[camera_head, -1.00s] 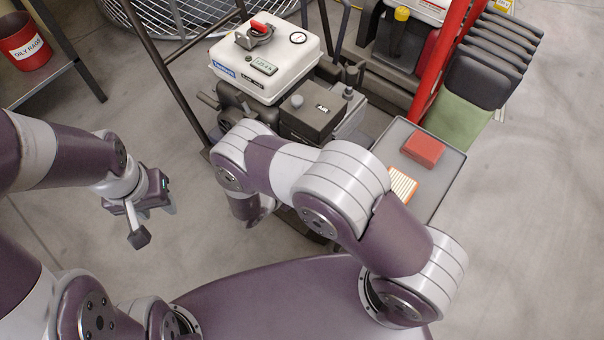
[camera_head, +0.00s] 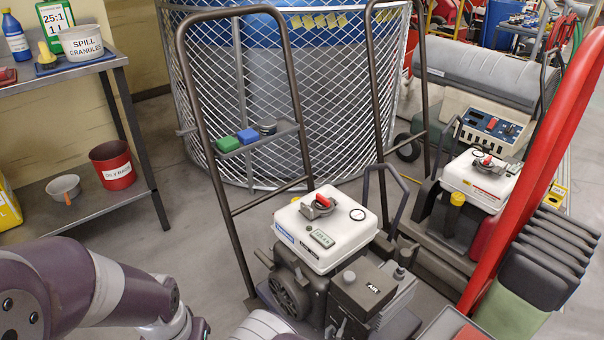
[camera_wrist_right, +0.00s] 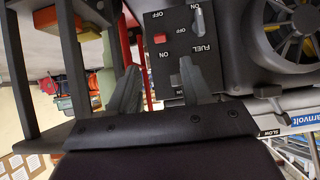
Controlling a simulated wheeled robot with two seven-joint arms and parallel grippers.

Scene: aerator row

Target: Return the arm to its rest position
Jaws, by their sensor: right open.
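My right gripper (camera_wrist_right: 160,90) is open and empty in the right wrist view. Its two fingers point at a dark engine panel (camera_wrist_right: 180,25) with a red switch (camera_wrist_right: 160,38), a grey lever and FUEL lettering. One finger overlaps the panel in the picture; I cannot tell how far off it is. In the head view only a pale link of my right arm shows at the bottom edge; its gripper is hidden below. My left arm comes in at the lower left. Only the edge of its gripper housing shows at the bottom, with the fingers out of frame.
A white-tanked machine (camera_head: 325,231) with a tall dark handle stands ahead. A second white-topped machine (camera_head: 480,180) is behind it at right. A red bar (camera_head: 535,170) slants at far right. A metal bench (camera_head: 70,70) stands left, with a red bucket (camera_head: 112,165). Floor between is clear.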

